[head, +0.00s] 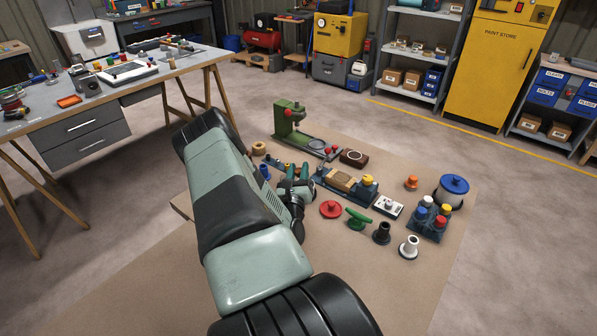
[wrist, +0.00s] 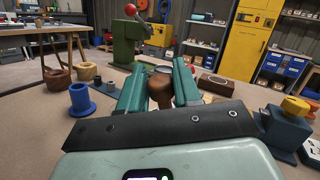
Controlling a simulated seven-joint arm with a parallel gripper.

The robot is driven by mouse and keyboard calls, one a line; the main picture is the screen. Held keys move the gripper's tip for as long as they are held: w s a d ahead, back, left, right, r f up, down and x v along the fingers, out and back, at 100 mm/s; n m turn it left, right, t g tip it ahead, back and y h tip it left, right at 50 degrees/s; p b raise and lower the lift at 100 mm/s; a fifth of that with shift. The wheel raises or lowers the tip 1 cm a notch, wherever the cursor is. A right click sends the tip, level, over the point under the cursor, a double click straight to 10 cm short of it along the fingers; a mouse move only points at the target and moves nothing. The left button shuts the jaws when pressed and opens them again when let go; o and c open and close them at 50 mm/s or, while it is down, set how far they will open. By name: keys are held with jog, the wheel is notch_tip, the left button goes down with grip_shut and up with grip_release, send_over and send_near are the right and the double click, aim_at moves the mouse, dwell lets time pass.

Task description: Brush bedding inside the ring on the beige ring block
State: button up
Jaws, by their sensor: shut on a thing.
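My gripper (head: 293,178) is over the board, left of the clamp fixture. In the wrist view its two green fingers (wrist: 160,92) are shut on a brown, round-ended piece (wrist: 160,86), which looks like a wooden brush handle. Any bristles are hidden. A beige block (head: 341,180) sits in the blue-grey fixture right of the gripper; I cannot make out a ring on it. A dark brown block (head: 354,158) with a pale ring mark lies behind it and also shows in the wrist view (wrist: 213,84).
A green press (head: 289,119) with a red knob stands behind the gripper. A red disc (head: 330,209), a green-handled tool (head: 358,218), black and white flanged pieces and a blue-lidded pot (head: 453,190) lie to the right. The board's front right is clear.

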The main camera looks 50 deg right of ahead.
aim_at(298, 170)
dwell(0.6)
jog(key=shift+r, duration=3.45)
jog(key=w+a+r+n+t+y, duration=0.2)
jog(key=w+a+r+t, duration=0.1)
jog(key=w+a+r, duration=0.65)
jog(key=w+a+r+n+t+y, duration=0.1)
jog(key=w+a+r+t+y, duration=0.1)
jog(key=w+a+r, duration=0.65)
jog(key=s+a+r+n+t+y, duration=0.1)
jog(key=s+a+r+n+y, duration=0.1)
jog(key=a+r, duration=0.3)
jog(key=s+a+r+n+t+y, duration=0.1)
jog(key=a+r, duration=0.4)
jog(key=a, duration=0.8)
jog(key=s+a+r+n+t+y, duration=0.2)
jog(key=a+r+y, duration=0.2)
jog(key=a, duration=0.5)
notch_tip(298, 170, up, 2)
jog(key=shift+s+r+n+t+y, duration=0.1)
jog(key=shift+s+n+t+y, duration=0.2)
jog(key=shift+s+n, duration=0.1)
jog(key=shift+w, duration=0.1)
